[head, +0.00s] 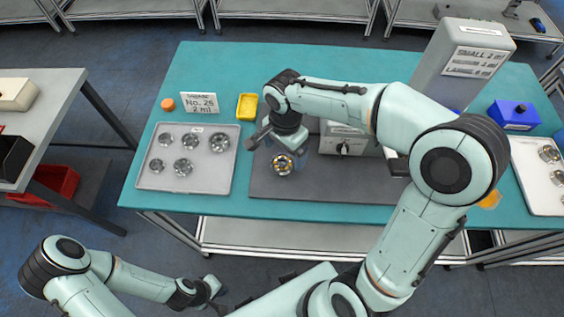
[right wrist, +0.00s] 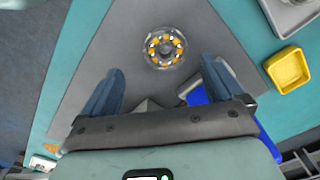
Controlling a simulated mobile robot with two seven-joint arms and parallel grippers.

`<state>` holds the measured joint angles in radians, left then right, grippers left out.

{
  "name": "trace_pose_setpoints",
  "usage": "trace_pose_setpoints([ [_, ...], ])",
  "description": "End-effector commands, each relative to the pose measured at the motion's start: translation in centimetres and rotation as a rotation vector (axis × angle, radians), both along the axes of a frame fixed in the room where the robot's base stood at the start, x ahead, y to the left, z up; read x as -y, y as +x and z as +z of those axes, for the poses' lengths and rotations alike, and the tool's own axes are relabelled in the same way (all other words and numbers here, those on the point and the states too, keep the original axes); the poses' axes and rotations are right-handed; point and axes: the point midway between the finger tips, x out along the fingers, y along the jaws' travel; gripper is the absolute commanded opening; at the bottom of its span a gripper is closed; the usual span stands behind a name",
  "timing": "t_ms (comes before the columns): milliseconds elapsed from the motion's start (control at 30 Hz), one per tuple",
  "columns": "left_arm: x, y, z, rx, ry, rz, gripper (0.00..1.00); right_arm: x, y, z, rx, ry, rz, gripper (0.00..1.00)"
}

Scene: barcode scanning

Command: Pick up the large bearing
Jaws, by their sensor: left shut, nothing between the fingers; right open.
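A round bearing with yellow-orange balls (head: 283,163) lies flat on the dark grey mat (head: 330,184), near the mat's left part. In the right wrist view the bearing (right wrist: 165,48) lies ahead of the two fingertips, roughly between their lines. My right gripper (head: 277,150) is open and empty, just beyond the bearing; in the right wrist view the gripper's fingers (right wrist: 162,75) stand wide apart and do not touch it. My left gripper (head: 217,298) is shut and empty, low in the head view, off the table's near side.
A grey tray (head: 150,180) with several bearings lies left of the mat. A yellow bin (head: 247,107), an orange cap (head: 168,104) and a sign (head: 200,103) stand behind it. A grey machine (head: 462,60) stands back right. Another tray (head: 533,195) lies at right.

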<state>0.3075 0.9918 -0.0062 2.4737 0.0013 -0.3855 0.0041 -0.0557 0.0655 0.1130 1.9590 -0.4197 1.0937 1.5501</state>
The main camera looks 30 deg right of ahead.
Motion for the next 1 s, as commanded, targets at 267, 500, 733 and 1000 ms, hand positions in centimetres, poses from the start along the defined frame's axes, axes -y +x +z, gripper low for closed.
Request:
trace_pose_setpoints([
  [267,0.0,0.3,0.3,0.003,0.0,0.0,0.0,0.0,0.5,-2.6,-0.004,-0.001,0.001,0.94],
  [500,0.0,0.3,0.3,0.005,0.0,-0.001,0.0,0.0,0.7,-5.5,-0.002,-0.001,0.001,0.94],
  [733,0.0,0.3,0.3,0.003,0.0,0.0,0.0,0.0,0.7,-5.7,0.001,-0.001,0.0,0.94],
  [1000,0.0,0.3,0.3,0.003,0.0,0.0,0.0,0.0,0.7,-5.7,0.001,-0.001,0.001,0.23],
])
